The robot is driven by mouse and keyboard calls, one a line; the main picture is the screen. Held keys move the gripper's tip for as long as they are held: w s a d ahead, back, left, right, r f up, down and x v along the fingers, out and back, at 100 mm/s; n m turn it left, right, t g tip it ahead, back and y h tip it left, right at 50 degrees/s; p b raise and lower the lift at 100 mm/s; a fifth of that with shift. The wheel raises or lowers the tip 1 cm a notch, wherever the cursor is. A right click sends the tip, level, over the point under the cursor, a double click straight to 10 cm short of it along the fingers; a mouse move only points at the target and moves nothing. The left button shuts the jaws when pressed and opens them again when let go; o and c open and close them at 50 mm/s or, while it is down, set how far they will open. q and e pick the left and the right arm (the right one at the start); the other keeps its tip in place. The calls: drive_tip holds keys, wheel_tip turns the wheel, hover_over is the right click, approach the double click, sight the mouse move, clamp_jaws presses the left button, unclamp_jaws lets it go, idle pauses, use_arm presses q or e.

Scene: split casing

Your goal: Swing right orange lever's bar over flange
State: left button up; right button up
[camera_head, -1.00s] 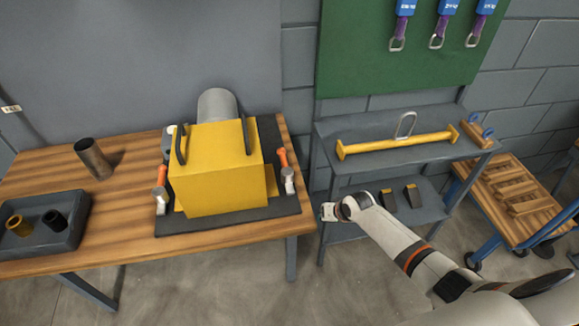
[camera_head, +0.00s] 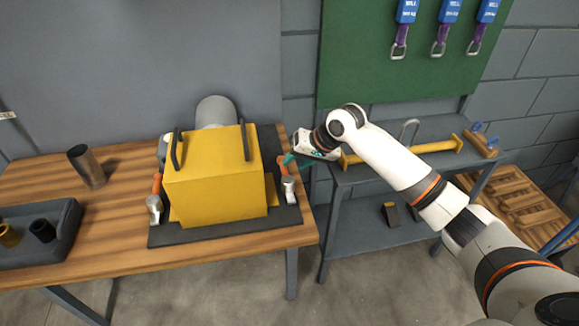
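The right orange lever (camera_head: 281,160) stands upright on its metal clamp (camera_head: 288,189) at the right side of the yellow casing (camera_head: 215,182). My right gripper (camera_head: 290,160) comes in from the right with its teal fingertips at the lever's handle. The fingers partly cover the handle, and I cannot tell whether they touch it or are closed around it. The bar and flange are too small to make out clearly. The left orange lever (camera_head: 156,184) is upright on its clamp at the casing's left side. My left gripper is out of view.
The casing sits on a dark base plate (camera_head: 225,233) on the wooden table (camera_head: 110,245). A metal cylinder (camera_head: 87,167) and a grey tray (camera_head: 62,222) are at left. A grey shelf (camera_head: 350,178) with a yellow lifting beam (camera_head: 436,147) stands beside the table at right.

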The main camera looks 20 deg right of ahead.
sight(286, 170)
drive_tip(key=shift+x, duration=2.2)
drive_tip(key=shift+c, duration=0.3)
clamp_jaws()
